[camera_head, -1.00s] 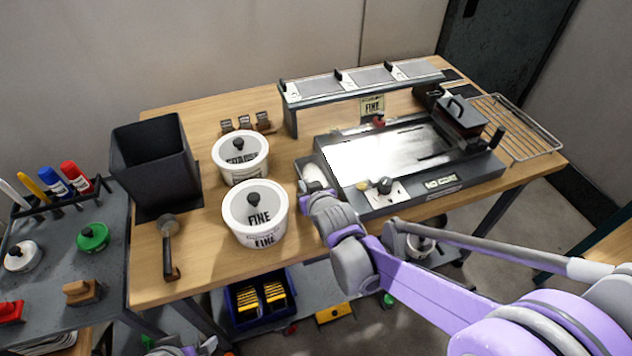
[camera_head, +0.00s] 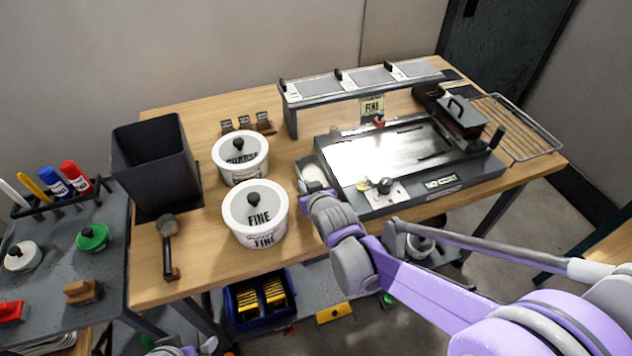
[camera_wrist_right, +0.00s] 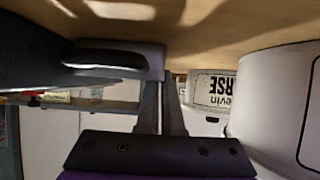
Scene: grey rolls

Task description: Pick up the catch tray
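The catch tray (camera_head: 312,172) is a small pale-lined tray with a dark rim at the left end of the dark machine on the bench. My right gripper (camera_head: 306,188) is at its front edge. In the right wrist view the tray's dark rim (camera_wrist_right: 112,60) reaches the fingertips. The fingers of my right gripper (camera_wrist_right: 164,85) stand close together with only a thin gap, and look shut on the rim. The tray still sits low beside the machine; I cannot tell any lift. A piece of my left arm (camera_head: 175,350) shows at the bottom edge, its fingers hidden.
The FINE tub (camera_head: 254,214) stands close left of my right gripper, with another lidded tub (camera_head: 240,158) behind it. The machine (camera_head: 440,190) fills the right side. A raised shelf (camera_head: 360,88) stands behind. A black bin (camera_head: 153,160) and a brush (camera_head: 167,250) are at the left.

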